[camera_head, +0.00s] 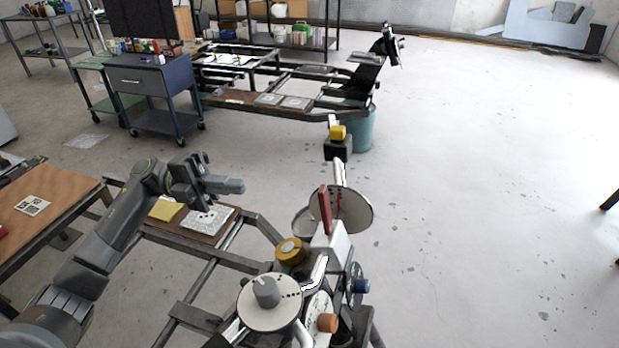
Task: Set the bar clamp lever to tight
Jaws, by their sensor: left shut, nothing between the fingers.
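A cluster of dials, knobs and levers stands at the lower middle. I cannot tell for sure which part is the bar clamp lever. A red upright lever (325,207) stands in front of a tilted round grey disc (353,211). A white bent lever (318,275) sits below it, beside a round dial with a grey knob (266,293). Another white lever (340,172) rises behind the disc. My left gripper (238,186) is shut and empty, left of and apart from these levers, pointing right. My right gripper is not in view.
A metal frame (237,259) carries a brown board with a yellow pad and a patterned plate (207,219). A wooden table (50,205) is at left. A blue cart (154,85), a teal bin (361,130) and shelves stand behind. The floor (490,180) at right is clear.

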